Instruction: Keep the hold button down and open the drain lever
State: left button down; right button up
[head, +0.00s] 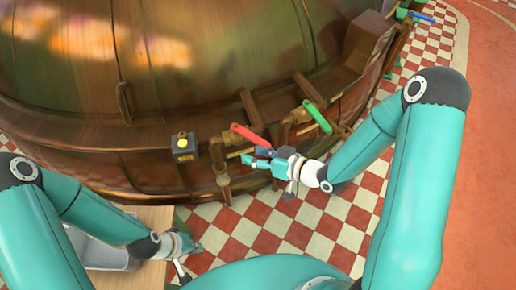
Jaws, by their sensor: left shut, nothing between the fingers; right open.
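The hold button (183,143) is a yellow knob on a small black box fixed to the side of the copper kettle (200,75). A red lever (250,135) and a green lever (317,117) stick out from pipework right of it; I cannot tell from the picture which is the drain lever. My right gripper (254,157) is open just below the red lever, its fingers toward the pipe; contact is unclear. My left gripper (187,258) is shut and empty, low in front of the kettle, well below the button and apart from it.
Copper pipes (222,180) run down the kettle's front beside my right gripper. A wooden table with a grey tray (95,250) stands at lower left, by my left arm. A blue lever (420,17) shows at far upper right. The checkered floor is clear.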

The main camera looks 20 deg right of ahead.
jog(key=d+f+n+t+y+b, duration=0.1)
jog(key=d+n+t+y+b, duration=0.15)
jog(key=b, duration=0.35)
jog(key=n+t+b, duration=0.2)
jog(key=b, duration=1.6)
send_near(258, 140)
pick_arm(q)
notch_tip(258, 140, down, 28)
jog(key=shift+r+b, duration=0.25)
jog(key=shift+b, duration=0.15)
pick_arm(e)
jog(key=shift+g+h, duration=0.25)
jog(key=shift+h, duration=0.2)
jog(key=x, duration=1)
jog(key=shift+r, duration=0.2)
grip_shut()
